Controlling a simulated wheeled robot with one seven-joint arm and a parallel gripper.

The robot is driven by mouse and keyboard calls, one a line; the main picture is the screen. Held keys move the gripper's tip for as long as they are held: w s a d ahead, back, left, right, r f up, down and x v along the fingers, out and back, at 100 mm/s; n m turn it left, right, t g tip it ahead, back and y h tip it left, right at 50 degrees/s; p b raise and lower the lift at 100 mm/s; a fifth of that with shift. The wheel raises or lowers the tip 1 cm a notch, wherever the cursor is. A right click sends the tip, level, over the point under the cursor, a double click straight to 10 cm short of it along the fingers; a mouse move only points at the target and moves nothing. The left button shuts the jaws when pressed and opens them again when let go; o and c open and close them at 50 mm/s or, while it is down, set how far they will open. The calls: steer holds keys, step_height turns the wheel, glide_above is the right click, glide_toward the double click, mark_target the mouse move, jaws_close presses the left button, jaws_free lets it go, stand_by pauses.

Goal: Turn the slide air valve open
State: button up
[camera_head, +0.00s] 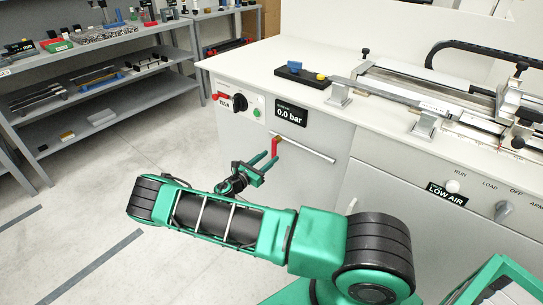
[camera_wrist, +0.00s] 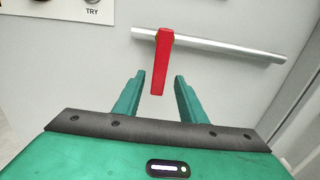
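The slide air valve has a red lever (camera_head: 274,147) on a horizontal silver pipe (camera_head: 308,150) on the cabinet front. The lever hangs down, crosswise to the pipe. In the wrist view the red lever (camera_wrist: 161,62) crosses the pipe (camera_wrist: 225,48), and its lower end appears between my two fingers. My gripper (camera_head: 264,165) is open in front of the valve, with a green finger on each side of the lever in the wrist view (camera_wrist: 159,78). Gaps show on both sides, and I see no contact. A display (camera_head: 289,113) above the pipe reads 0.0 bar.
A black rotary knob (camera_head: 239,102) and a red part (camera_head: 222,97) are on the panel above. A LOW AIR label (camera_head: 446,193) and a grey selector knob (camera_head: 503,211) are at the right. The bench top (camera_head: 300,52) carries a rail machine. Shelves (camera_head: 95,100) stand at the left; floor between is clear.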

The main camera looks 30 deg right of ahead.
mark_target(273, 154)
steer(key=shift+x, duration=2.3)
